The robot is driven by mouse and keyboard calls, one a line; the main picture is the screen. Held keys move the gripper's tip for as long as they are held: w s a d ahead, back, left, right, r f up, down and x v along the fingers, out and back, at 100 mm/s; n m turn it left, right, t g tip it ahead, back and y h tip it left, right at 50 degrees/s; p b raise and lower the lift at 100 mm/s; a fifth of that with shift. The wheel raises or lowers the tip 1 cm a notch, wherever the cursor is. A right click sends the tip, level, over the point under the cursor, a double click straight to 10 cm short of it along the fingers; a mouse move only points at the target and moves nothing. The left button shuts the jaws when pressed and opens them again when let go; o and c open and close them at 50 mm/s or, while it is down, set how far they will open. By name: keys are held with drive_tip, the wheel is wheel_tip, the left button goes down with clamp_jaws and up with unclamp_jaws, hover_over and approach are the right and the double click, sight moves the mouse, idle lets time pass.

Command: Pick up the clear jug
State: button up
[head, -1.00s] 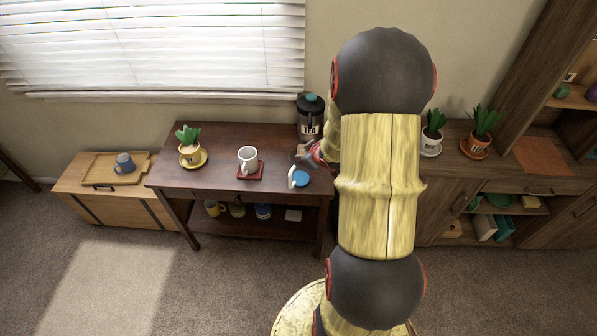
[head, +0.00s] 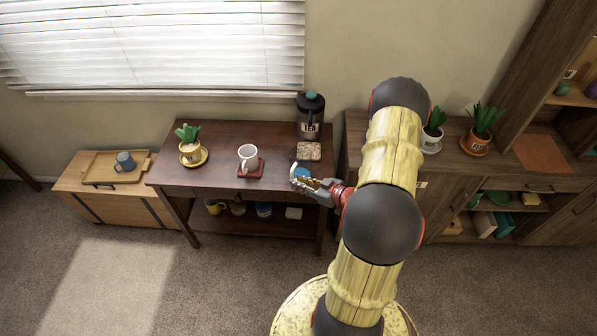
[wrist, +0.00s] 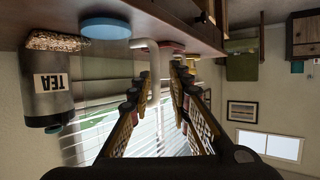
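The clear jug is almost invisible; its white handle (wrist: 153,62) and a blue disc (wrist: 105,28) at its base show in the wrist view, which is upside down. In the head view, part of the blue disc (head: 303,167) shows at the desk's front right, behind my gripper. My gripper (head: 300,181) is at the front edge beside it, partly covering it. In the wrist view my gripper (wrist: 163,72) is open, fingers apart, with the white handle showing between and beyond them. I cannot tell whether they touch it.
A black-lidded TEA canister (head: 310,118) stands at the back right of the desk (head: 220,150), a speckled square mat (head: 308,151) in front of it. A white mug (head: 248,154) on a red coaster (head: 250,173) stands to the left. A potted plant (head: 190,150) is farther left.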

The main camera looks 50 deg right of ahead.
drive_tip(key=b+x, duration=0.1)
drive_tip(key=x, duration=0.4)
drive_tip(key=shift+b, duration=0.4)
drive_tip(key=c, duration=0.4)
clamp_jaws()
